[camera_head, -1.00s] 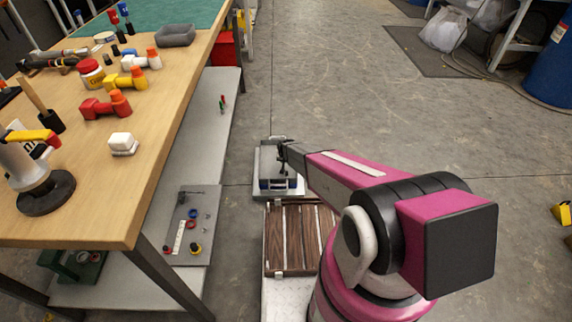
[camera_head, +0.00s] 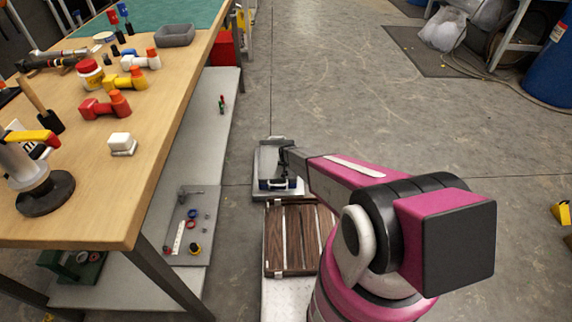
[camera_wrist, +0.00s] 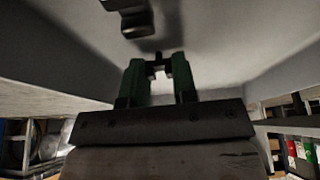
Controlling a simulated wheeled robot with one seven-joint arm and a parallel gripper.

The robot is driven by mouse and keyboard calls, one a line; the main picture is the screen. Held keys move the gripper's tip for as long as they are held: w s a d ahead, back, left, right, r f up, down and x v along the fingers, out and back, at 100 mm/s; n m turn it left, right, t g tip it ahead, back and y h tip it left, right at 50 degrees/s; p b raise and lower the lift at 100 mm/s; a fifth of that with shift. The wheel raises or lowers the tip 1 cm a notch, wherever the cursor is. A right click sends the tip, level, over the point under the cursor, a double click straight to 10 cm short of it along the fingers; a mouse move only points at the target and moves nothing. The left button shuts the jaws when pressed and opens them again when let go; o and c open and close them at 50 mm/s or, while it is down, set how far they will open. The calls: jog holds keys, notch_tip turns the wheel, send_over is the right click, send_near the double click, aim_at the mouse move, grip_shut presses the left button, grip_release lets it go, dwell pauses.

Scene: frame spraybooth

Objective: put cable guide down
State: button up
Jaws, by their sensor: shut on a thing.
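My gripper (camera_wrist: 159,72) shows its two green fingers in the wrist view, closed on a small dark piece, which I take to be the cable guide (camera_wrist: 158,58). Most of the piece is hidden between the fingers. Pale grey surfaces surround the fingers, with another dark object (camera_wrist: 133,18) beyond the tips. In the head view, my arm reaches to a grey tray (camera_head: 263,158) on the floor side. The gripper is over or inside that tray, largely hidden by my arm. I cannot tell whether the held piece touches the tray.
A slatted brown wooden piece (camera_head: 293,240) lies just nearer than the tray.

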jog(key=o, duration=1)
jog(key=shift+c, duration=0.2)
jog(key=v, duration=1.3)
jog(key=s+d+r+g, duration=0.1)
jog(key=s+d+r, duration=0.4)
jog(key=s+r, duration=0.4)
jog(key=s+d+r+g, duration=0.2)
jog(key=s+d+r, duration=0.3)
jog(key=s+r, duration=0.4)
jog(key=s+d+r+g, duration=0.1)
jog(key=s+d+r, duration=0.4)
jog(key=r, duration=0.8)
jog(key=s, duration=0.3)
jog(key=shift+s+d+r, duration=0.35)
jog(key=shift+s, duration=0.05)
